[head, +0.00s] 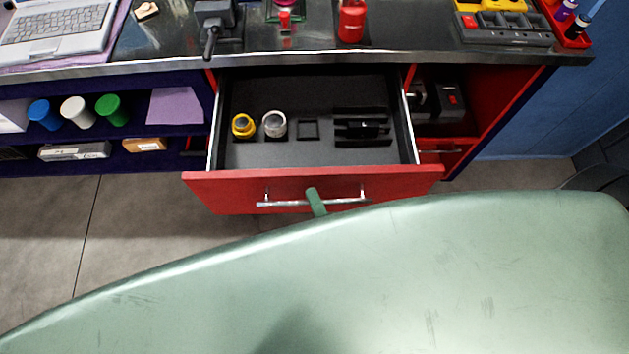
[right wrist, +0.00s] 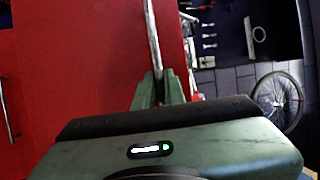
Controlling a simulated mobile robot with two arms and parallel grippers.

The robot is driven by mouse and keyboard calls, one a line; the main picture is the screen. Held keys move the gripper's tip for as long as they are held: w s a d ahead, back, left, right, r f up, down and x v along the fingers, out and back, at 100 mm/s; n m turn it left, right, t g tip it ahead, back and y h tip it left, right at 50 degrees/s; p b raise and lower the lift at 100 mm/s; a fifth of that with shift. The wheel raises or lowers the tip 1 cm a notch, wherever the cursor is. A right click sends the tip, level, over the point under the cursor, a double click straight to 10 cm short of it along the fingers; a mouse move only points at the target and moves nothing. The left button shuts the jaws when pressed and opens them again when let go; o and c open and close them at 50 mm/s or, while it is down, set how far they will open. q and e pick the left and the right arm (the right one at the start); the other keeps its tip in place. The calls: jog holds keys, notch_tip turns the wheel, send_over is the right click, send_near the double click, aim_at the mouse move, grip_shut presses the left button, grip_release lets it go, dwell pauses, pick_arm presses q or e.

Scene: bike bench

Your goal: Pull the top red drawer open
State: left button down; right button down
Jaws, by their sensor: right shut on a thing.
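The top red drawer (head: 230,193) is pulled out from the bench, and its dark inside shows. Inside lie a yellow round item (head: 243,125), a clear round item (head: 274,124) and black parts (head: 362,128). A silver bar handle (head: 280,203) runs along its red front. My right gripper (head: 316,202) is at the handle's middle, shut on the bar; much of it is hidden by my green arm. In the right wrist view the green fingers (right wrist: 159,90) close around the silver handle (right wrist: 152,40) beside the red front (right wrist: 80,60). My left gripper is not in view.
The metal bench top (head: 290,45) holds a laptop (head: 60,28), a red bottle (head: 351,20) and a tool tray (head: 505,30). Shelves with coloured rolls (head: 80,112) are left of the drawer. A wheel (right wrist: 278,98) shows in the right wrist view.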

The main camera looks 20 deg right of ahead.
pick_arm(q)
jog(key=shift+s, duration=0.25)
pick_arm(e)
jog(key=shift+s+a, duration=0.1)
jog(key=shift+s, duration=0.3)
jog(key=c, duration=1.8)
grip_release()
jog(key=shift+o, duration=0.2)
